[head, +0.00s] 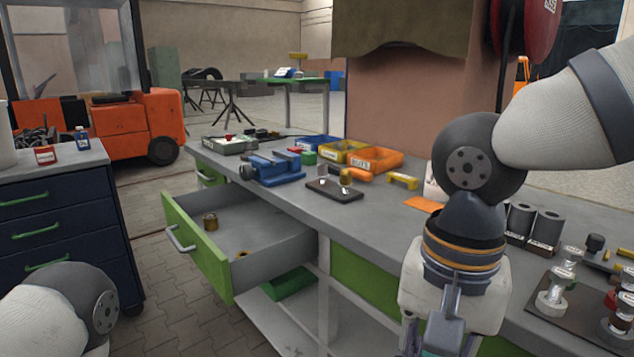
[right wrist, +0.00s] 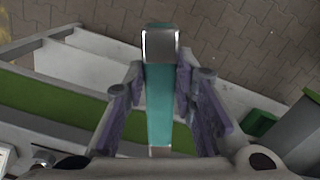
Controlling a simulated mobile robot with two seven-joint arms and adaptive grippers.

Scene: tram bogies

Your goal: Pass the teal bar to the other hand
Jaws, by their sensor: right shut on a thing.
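The teal bar (right wrist: 160,105) has a shiny metal end cap and shows in the middle of the right wrist view. My right gripper (right wrist: 160,82) is shut on it, with a purple-grey finger along each side and the capped end sticking out past the fingertips. In the head view the right gripper (head: 440,338) hangs at the bottom edge, in front of the workbench; its fingertips and most of the bar are cut off there. Only a rounded link of my left arm shows at the lower left, and its gripper is out of view.
The grey workbench (head: 290,166) carries a blue vise (head: 272,168), a dark plate (head: 335,190), bins and grey cylinders. An open drawer (head: 182,240) with green front juts out left of my right gripper. A dark blue cabinet (head: 62,225) stands at left; paved floor lies between.

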